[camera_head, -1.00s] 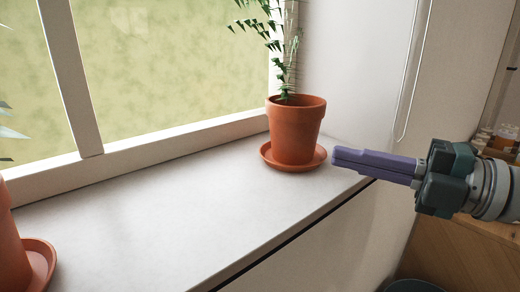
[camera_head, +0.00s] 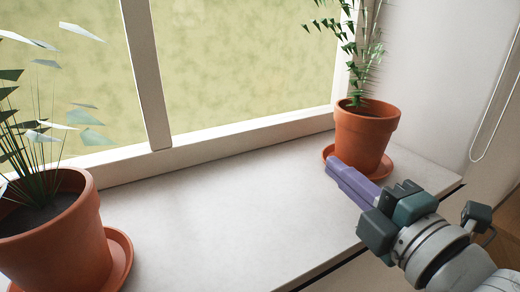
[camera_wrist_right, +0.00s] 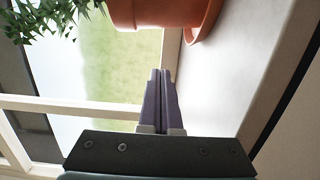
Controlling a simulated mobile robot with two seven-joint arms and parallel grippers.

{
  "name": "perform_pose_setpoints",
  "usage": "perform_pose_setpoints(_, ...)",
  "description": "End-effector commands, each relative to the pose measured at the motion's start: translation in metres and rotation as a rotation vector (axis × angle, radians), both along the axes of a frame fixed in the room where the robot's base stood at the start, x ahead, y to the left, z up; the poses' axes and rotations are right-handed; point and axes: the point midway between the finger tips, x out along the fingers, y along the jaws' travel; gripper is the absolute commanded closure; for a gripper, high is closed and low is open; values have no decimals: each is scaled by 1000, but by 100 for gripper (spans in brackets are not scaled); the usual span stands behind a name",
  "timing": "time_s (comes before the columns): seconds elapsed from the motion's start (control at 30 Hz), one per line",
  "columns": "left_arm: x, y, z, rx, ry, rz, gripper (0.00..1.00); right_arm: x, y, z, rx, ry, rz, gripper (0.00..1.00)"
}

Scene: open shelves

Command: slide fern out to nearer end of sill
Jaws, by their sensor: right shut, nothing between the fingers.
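The fern (camera_head: 352,40), with thin stems of small green leaflets, stands upright in a terracotta pot (camera_head: 365,135) on a saucer (camera_head: 403,165) at the right end of the sill (camera_head: 230,200). In the right wrist view its pot (camera_wrist_right: 165,12) and saucer (camera_wrist_right: 204,22) show at the top, beyond the fingertips. My right gripper (camera_head: 336,164) has its purple fingers together and empty, low at the near left side of the pot, covering part of the saucer. The wrist view also shows the closed fingers (camera_wrist_right: 160,74); I cannot tell whether they touch the saucer. My left gripper is not in view.
A second potted plant (camera_head: 60,235) with broad pointed leaves stands on the sill at the left. The sill between the two pots is clear. The window frame (camera_head: 225,145) runs along the back, and a white wall (camera_head: 435,75) stands at the right end.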

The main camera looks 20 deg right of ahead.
Motion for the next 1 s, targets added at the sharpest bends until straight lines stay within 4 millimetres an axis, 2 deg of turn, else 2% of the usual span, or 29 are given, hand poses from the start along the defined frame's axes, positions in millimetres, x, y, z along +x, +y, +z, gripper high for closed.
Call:
perform_pose_setpoints(0.1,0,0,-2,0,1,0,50,28,-1,1,-2,-4,1,100)
perform_pose_setpoints(0.3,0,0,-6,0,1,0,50,69,-3,1,-1,-4,2,100)
perform_pose_setpoints(0.4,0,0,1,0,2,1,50,58,-21,1,-6,2,2,100)
perform_pose_setpoints(0.6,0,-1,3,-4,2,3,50,51,-37,0,-3,1,2,100)
perform_pose_setpoints(1.0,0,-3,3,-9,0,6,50,50,-41,0,0,-1,2,100)
